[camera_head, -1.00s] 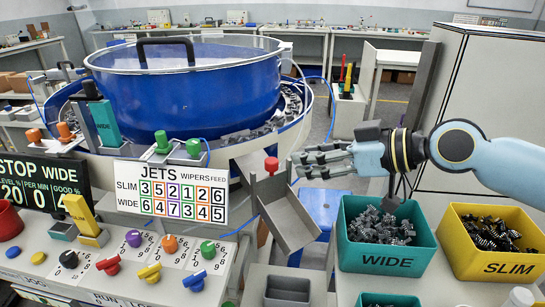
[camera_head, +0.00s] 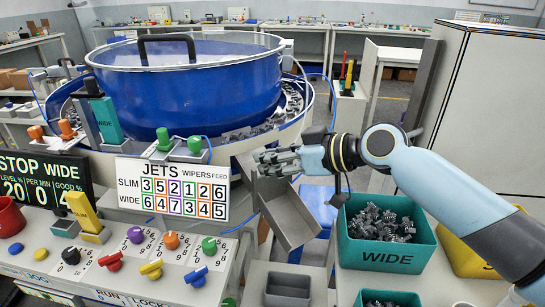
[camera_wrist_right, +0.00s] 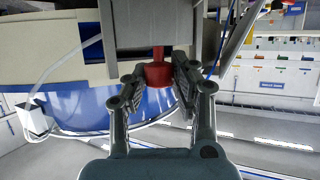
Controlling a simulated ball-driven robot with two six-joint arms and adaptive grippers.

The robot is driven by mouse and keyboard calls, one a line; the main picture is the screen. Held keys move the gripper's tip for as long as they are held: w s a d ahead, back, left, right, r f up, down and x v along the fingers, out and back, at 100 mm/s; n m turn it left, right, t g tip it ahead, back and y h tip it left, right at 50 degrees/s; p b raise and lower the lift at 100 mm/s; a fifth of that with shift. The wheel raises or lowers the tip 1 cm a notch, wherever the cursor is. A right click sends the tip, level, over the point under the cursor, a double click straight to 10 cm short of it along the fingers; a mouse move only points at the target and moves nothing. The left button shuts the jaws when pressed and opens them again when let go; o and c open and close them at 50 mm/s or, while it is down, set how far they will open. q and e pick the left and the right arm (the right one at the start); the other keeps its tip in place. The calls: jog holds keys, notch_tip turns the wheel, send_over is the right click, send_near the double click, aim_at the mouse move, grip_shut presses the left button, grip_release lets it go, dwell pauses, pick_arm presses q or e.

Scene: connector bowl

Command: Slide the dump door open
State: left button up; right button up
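The red knob (camera_wrist_right: 158,74) of the dump door shows in the right wrist view, under a grey plate. My right gripper (camera_wrist_right: 157,82) is open, with one finger on each side of the knob; I cannot tell whether either finger touches it. In the head view my right gripper (camera_head: 268,160) is at the top of the grey chute (camera_head: 291,219) and hides the knob. My left gripper is not in view.
The blue bowl (camera_head: 190,95) stands behind. The teal WIDE bin (camera_head: 385,256) with connectors is right of the chute, and the yellow bin (camera_head: 470,262) is partly behind my right arm. The sign (camera_head: 172,191) and control panel are at left.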

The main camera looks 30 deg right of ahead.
grip_shut()
notch_tip(320, 180, up, 4)
jog(key=p, duration=0.2)
jog(key=shift+r+p, duration=0.2)
jog(key=shift+p, duration=0.15)
jog(key=shift+f, duration=0.15)
jog(key=shift+o, duration=1.6)
grip_release()
jog(key=shift+s+d, duration=0.1)
